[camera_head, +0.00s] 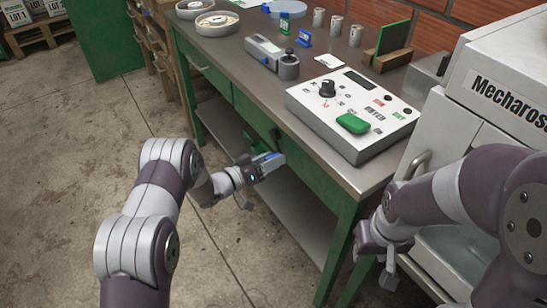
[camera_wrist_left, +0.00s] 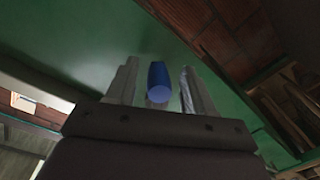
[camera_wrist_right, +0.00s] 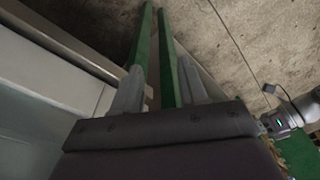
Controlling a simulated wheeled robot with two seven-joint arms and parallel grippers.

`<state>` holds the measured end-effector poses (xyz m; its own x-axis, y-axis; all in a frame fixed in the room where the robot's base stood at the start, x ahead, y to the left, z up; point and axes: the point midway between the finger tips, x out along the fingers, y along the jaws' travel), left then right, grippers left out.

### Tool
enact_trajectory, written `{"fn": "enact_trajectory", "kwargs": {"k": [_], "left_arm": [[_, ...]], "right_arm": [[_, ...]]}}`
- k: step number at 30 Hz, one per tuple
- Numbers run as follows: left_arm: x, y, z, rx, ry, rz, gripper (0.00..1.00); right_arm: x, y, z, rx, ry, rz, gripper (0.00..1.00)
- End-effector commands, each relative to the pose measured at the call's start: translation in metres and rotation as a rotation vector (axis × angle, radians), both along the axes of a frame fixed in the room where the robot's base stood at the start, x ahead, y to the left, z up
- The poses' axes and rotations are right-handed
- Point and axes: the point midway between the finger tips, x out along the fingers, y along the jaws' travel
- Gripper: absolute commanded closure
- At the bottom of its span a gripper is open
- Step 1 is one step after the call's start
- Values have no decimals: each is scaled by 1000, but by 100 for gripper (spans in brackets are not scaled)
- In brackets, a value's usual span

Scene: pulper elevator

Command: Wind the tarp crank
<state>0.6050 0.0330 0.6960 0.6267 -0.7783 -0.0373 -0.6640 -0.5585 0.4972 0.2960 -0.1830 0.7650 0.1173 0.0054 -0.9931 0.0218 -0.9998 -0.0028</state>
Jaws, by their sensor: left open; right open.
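No tarp or whole crank can be made out. A short blue cylinder (camera_wrist_left: 158,82), perhaps a crank grip, shows between my left fingers in the left wrist view. In the head view its blue (camera_head: 271,156) shows at my left gripper (camera_head: 268,163), beside the green front of the workbench. My left gripper (camera_wrist_left: 158,88) is open with a finger on each side of the cylinder; I cannot tell whether they touch it. My right gripper (camera_head: 388,277) hangs low beside the bench's front right corner. Its fingers (camera_wrist_right: 160,88) are open and empty, with green bench legs beyond.
The workbench (camera_head: 235,60) carries a control box (camera_head: 350,112) with a green button, a grey device (camera_head: 272,55), several small cups and round trays (camera_head: 217,23). A white machine (camera_head: 490,75) stands at the right, close to my right arm. The concrete floor (camera_head: 60,150) at left is clear.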

Motion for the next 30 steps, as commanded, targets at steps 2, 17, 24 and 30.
{"fn": "enact_trajectory", "kwargs": {"k": [2, 17, 24, 30], "left_arm": [[-10, 15, 4, -1, 1, 6, 48], [-72, 90, 5, 0, -1, 3, 48], [-73, 90, 5, 0, -2, 2, 47], [-72, 94, 13, -33, 70, 15, 47]], "right_arm": [[0, 0, 6, 0, 0, 0, 57], [0, 0, 17, 0, 0, 0, 57], [0, 0, 17, 0, 0, 0, 57], [0, 0, 73, 0, -1, 0, 57]]}}
